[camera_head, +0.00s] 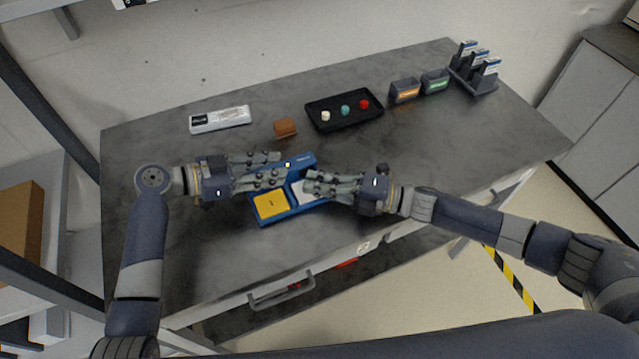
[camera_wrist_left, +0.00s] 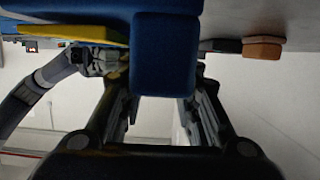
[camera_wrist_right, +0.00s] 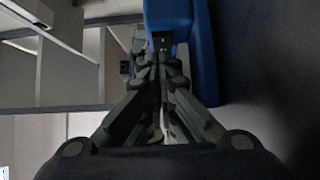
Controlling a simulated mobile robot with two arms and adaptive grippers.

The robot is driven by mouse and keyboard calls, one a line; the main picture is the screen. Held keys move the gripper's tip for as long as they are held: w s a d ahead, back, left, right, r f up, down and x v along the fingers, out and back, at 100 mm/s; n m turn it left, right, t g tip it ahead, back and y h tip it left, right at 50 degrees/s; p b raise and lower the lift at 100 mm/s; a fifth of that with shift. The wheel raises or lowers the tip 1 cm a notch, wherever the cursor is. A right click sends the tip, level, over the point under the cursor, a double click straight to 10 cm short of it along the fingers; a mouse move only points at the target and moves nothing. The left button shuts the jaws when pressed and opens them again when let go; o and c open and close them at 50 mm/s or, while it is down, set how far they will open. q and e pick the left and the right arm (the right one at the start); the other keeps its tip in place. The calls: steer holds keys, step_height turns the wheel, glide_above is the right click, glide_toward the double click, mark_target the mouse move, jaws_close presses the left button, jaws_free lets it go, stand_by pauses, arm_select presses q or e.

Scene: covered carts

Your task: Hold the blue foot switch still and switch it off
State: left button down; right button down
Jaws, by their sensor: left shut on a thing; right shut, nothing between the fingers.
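The blue foot switch (camera_head: 272,218) lies on the grey cart top, with a yellow pedal (camera_head: 270,204) on its left and a whitish pedal (camera_head: 300,192) on its right. A small lit spot (camera_head: 288,165) shows on its back part. My left gripper (camera_head: 277,168) is shut on the foot switch's back part, whose blue body (camera_wrist_left: 166,60) fills the middle of the left wrist view. My right gripper (camera_head: 308,183) is shut and empty at the whitish pedal and partly hides it. The blue body (camera_wrist_right: 170,15) is close ahead of its fingertips in the right wrist view; contact is unclear.
Behind the switch are a white labelled box (camera_head: 220,119), a brown block (camera_head: 285,127) and a black tray (camera_head: 345,110) with three coloured knobs. Two small labelled bins (camera_head: 405,90) and a rack (camera_head: 475,80) stand at the right back. The right front of the top is clear.

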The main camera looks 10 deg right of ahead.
steer(key=shift+a, duration=0.1)
steer(key=shift+w+a+m+t+h, duration=0.1)
steer(key=shift+a+m+t+h, duration=0.25)
steer(key=shift+m+t, duration=0.35)
arm_select(q)
steer(key=shift+s, duration=0.1)
arm_select(e)
steer(key=shift+w+a+m+t+h, duration=0.15)
steer(key=shift+m+t+h, duration=0.15)
steer(key=shift+t, duration=0.5)
arm_select(q)
steer(key=shift+d, duration=0.1)
arm_select(e)
steer(key=shift+w+r, duration=0.1)
steer(key=shift+w, duration=0.05)
steer(key=shift+d, duration=0.2)
